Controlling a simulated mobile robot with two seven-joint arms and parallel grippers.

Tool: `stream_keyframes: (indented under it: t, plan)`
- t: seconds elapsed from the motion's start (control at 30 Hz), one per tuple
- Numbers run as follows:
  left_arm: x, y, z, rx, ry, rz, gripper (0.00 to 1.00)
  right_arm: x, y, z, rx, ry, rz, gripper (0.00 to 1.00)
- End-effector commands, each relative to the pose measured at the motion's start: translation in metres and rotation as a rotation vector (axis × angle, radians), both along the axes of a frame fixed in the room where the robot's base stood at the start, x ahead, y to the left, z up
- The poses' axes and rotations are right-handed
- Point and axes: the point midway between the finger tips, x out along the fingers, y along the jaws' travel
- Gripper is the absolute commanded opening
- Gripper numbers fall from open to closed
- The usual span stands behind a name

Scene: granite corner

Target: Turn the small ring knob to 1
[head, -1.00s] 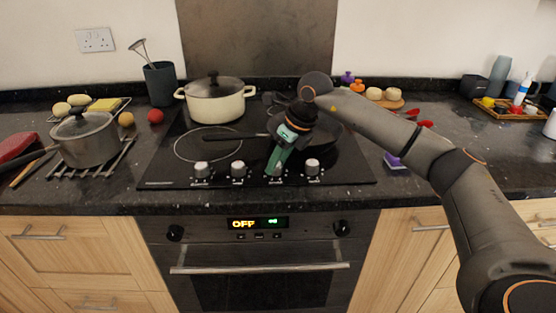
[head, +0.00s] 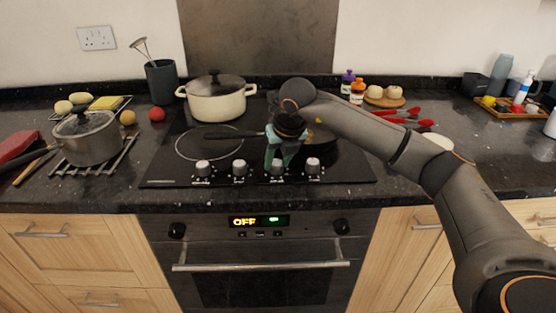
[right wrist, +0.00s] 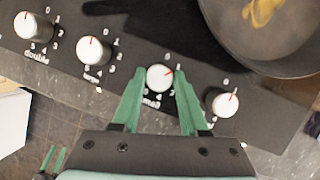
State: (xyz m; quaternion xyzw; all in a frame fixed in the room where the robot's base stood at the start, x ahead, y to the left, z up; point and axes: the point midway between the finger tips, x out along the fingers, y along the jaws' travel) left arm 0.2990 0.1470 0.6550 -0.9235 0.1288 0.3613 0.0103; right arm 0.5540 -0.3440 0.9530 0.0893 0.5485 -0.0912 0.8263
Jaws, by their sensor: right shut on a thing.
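The small ring knob (head: 277,168) is the third from the left in the row on the black hob (head: 160,172). In the right wrist view the knob (right wrist: 159,77), white with a red mark, sits between the two green fingertips. Its mark points right and slightly up, while the large knob's mark points about straight up. Some of its scale numbers are hidden or too small to read. My right gripper (right wrist: 158,88) is shut on the knob, and in the head view the gripper (head: 277,163) reaches down to it from above.
The double knob (right wrist: 33,25), large knob (right wrist: 94,50) and a rightmost knob (right wrist: 222,102) stand close by. A frying pan (right wrist: 275,30) is just behind. A cream pot (head: 216,100) stands at the back left of the hob. The oven front lies below the counter edge.

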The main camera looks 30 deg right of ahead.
Motion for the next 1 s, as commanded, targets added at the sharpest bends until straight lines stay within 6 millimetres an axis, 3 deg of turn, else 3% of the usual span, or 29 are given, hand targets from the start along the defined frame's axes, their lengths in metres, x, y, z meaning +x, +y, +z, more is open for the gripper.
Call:
stream_keyframes:
  t: [0.47, 0.5, 0.73, 1.0]
  plan:
    - [-0.0012, -0.0025, -0.0004, -0.004, 0.003, -0.003, 0.5, 0.0003, 0.0004, 0.0007, 0.002, -0.002, -0.016, 0.0]
    - [-0.0012, -0.0026, -0.0004, -0.004, 0.003, -0.003, 0.5, 0.0003, 0.0004, 0.0007, 0.002, -0.002, -0.016, 0.47]
    - [-0.0013, -0.0028, -0.0004, -0.004, 0.003, -0.003, 0.5, 0.0002, 0.0002, 0.0005, 0.001, -0.001, -0.016, 0.73]
    - [-0.0013, -0.0027, -0.0005, -0.004, 0.003, -0.003, 0.5, -0.0002, 0.0002, 0.0013, 0.001, 0.0, -0.015, 0.73]
